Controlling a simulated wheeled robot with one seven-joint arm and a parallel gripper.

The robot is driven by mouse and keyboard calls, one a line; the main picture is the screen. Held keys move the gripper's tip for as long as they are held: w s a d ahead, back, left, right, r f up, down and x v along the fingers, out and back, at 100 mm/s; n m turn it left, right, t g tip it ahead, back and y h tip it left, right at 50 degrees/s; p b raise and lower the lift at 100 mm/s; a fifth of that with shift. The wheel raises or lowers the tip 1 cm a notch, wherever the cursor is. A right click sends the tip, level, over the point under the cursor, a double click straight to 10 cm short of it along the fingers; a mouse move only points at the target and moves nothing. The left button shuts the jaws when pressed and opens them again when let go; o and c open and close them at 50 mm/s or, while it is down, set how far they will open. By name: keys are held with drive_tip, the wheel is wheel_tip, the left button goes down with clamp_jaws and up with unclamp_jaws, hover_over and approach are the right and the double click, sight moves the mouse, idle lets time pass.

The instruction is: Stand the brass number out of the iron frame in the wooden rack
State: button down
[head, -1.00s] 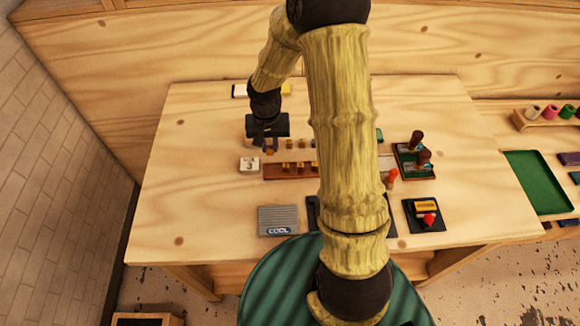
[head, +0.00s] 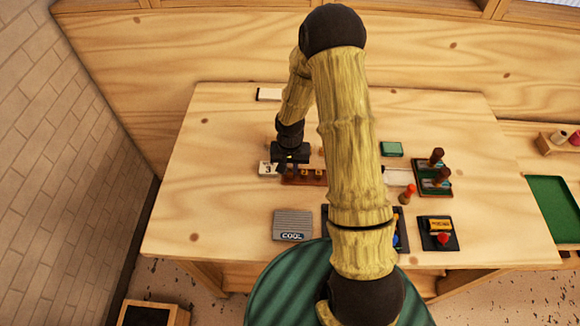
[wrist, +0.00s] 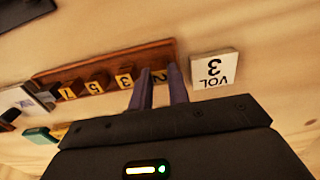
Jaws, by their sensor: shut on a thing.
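The wooden rack (wrist: 104,63) is a reddish-brown strip near the table's middle, and it also shows in the head view (head: 290,181). Several brass number blocks stand along it, with 1 (wrist: 66,92), 5 (wrist: 97,83) and 3 (wrist: 125,76) readable in the wrist view. My gripper (wrist: 161,80) is shut on a brass number (wrist: 158,74), seemingly a 2, at the rack's end beside the VOL 3 block. The fingers partly hide it, and I cannot tell whether it touches the rack. In the head view my gripper (head: 290,166) is over the rack's left end. I cannot make out the iron frame for sure.
A white VOL 3 block (wrist: 214,69) sits close beside the rack's end. A grey COOL plate (head: 293,225) lies in front. A black tray (head: 438,244) and a green stamp rack (head: 432,184) stand right. My arm hides the middle; the table's left is clear.

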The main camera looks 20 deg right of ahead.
sight(290, 170)
drive_tip(key=shift+f, duration=0.15)
drive_tip(key=shift+f, duration=0.2)
drive_tip(key=c, duration=1.3)
unclamp_jaws()
drive_tip(key=shift+c, duration=0.2)
drive_tip(key=shift+r, duration=0.1)
wheel_tip(290, 170, up, 12)
drive_tip(key=b, duration=0.2)
drive_tip(key=shift+r, duration=0.1)
